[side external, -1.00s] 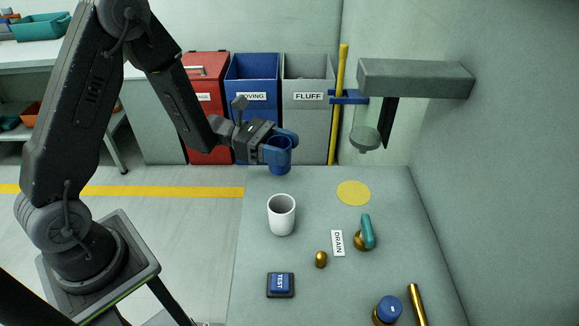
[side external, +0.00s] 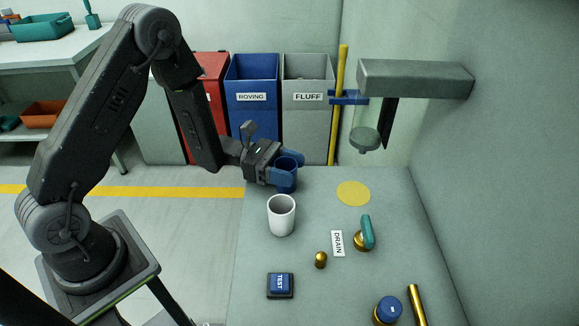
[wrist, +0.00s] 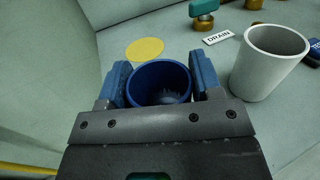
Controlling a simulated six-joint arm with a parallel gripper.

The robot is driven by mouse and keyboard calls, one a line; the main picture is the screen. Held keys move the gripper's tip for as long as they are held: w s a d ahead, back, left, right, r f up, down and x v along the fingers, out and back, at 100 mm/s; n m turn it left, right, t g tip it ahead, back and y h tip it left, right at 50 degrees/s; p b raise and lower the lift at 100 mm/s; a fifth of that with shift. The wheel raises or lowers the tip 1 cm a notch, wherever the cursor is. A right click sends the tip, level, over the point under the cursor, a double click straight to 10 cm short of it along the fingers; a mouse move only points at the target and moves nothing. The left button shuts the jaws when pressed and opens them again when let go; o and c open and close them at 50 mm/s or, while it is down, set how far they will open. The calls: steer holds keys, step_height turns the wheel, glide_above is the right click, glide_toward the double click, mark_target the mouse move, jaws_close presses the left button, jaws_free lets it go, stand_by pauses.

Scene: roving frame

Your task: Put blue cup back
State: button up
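The blue cup (side external: 287,181) is upright between the two blue fingers of my gripper (side external: 283,172), which is shut on it. In the side view the cup is at the far left end of the grey worktop, behind the white cup (side external: 281,222). I cannot tell whether its base touches the top. In the wrist view the blue cup (wrist: 160,74) opens toward the camera, with something pale at its bottom that I cannot make out. The fingers (wrist: 163,85) press on both sides of it. The white cup (wrist: 268,62) stands apart to its right.
A yellow disc (side external: 353,193) lies bare on the worktop, below a grey overhead spout (side external: 365,140). A teal-handled drain valve (side external: 367,235), a brass knob (side external: 320,260), a TEST button (side external: 281,284) and a blue knob (side external: 388,309) are nearer the front. Bins (side external: 252,110) stand behind.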

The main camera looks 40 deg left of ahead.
steer(key=o, duration=0.3)
